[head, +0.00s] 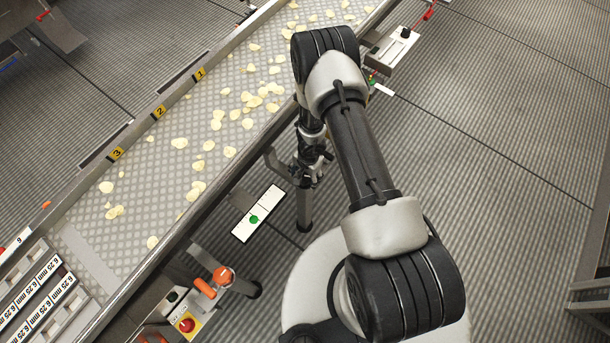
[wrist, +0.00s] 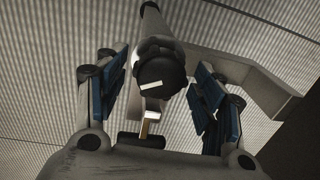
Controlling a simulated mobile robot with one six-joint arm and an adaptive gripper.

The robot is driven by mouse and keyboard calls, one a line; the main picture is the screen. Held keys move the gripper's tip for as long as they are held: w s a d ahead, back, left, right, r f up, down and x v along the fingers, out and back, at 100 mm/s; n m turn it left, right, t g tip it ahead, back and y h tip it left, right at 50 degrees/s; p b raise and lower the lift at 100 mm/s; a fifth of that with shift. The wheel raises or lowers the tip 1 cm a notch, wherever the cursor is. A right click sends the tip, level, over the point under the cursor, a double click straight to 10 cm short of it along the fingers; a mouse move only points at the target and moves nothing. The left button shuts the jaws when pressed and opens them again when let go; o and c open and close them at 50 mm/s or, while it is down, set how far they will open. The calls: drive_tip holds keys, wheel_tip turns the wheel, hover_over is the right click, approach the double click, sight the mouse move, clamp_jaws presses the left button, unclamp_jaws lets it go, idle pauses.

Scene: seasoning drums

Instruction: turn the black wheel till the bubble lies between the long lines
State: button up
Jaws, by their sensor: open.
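The black wheel (wrist: 160,68), a ridged dark knob with a white mark on its face, is in the middle of the wrist view. My gripper (wrist: 160,92) is open, with one blue-padded finger on each side of the wheel and a visible gap to both. In the head view my gripper (head: 309,172) is beside the conveyor's edge, and I cannot make out the wheel there. A white plate (head: 270,200) with a green bubble-like spot (head: 254,219) lies left of my gripper. The spot is in the plate's lower-left half; its fine lines are too small to read.
The conveyor (head: 135,165) with scattered chips runs diagonally past my gripper. A control box with a red button (head: 186,325) and an orange handle (head: 222,275) are at the lower left. Another box (head: 390,50) is at the upper right.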

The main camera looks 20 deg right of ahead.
drive_tip(key=shift+c, duration=0.4)
drive_tip(key=c, duration=1)
drive_tip(key=shift+o, duration=0.2)
drive_tip(key=m+b, duration=0.1)
drive_tip(key=b, duration=0.2)
drive_tip(key=shift+f+m, duration=0.25)
drive_tip(key=shift+m, duration=0.15)
drive_tip(key=m+b, duration=0.2)
drive_tip(key=m, duration=0.1)
drive_tip(key=shift+r, duration=0.3)
drive_tip(key=o, duration=1)
drive_tip(key=shift+o, duration=0.2)
